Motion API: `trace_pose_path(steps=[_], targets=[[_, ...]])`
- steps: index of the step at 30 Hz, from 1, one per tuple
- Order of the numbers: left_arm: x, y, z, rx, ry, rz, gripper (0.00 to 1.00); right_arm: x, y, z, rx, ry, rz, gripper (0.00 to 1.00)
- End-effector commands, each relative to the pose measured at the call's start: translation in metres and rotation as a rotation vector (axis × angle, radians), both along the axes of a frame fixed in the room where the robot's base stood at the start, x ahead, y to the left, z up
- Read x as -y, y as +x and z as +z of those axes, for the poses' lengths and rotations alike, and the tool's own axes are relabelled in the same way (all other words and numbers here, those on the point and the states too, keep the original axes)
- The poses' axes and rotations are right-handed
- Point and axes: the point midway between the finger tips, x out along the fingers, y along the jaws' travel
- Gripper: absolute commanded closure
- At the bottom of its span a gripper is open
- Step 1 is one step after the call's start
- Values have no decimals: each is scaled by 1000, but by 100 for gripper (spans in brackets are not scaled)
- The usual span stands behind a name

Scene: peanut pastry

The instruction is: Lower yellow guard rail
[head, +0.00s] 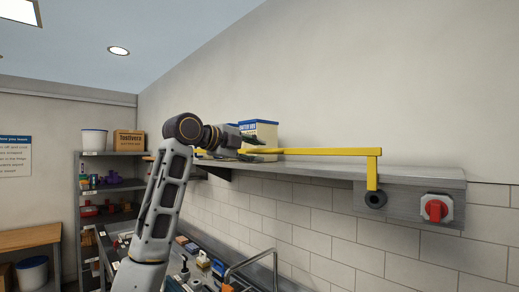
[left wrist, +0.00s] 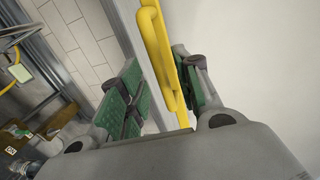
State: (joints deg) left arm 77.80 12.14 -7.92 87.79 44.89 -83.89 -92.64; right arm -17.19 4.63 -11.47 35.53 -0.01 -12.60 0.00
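The yellow guard rail (head: 325,152) runs level along the front of a high grey wall shelf. Its right end bends down to a dark round pivot (head: 375,199) on the shelf's end plate. My left gripper (head: 250,143) is at the rail's far left part, in front of a white and blue box. In the left wrist view, my left gripper (left wrist: 161,78) has its green-padded fingers apart, one on each side of the yellow rail (left wrist: 160,50). A gap shows between the left pad and the rail; the right pad is close to it. My right gripper is not seen.
The white and blue box (head: 262,131) stands on the shelf (head: 330,171). A red knob (head: 435,210) is on the end plate's right. Below are a cluttered counter and a faucet (head: 250,262). A shelving rack (head: 117,157) stands at left. The space before the rail is clear.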

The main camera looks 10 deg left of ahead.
Motion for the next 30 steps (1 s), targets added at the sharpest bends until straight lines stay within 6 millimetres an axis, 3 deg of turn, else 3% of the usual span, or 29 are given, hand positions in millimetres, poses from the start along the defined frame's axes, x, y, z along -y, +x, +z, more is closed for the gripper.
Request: trace_pose_path(steps=[9, 20, 27, 30], targets=[[14, 21, -5, -2, -1, -2, 67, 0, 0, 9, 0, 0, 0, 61], [15, 23, -6, -1, 0, -1, 67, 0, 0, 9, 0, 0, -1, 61], [15, 22, -6, -1, 0, -1, 98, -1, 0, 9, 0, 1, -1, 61], [15, 22, -6, -1, 0, -1, 100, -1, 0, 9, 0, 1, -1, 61]])
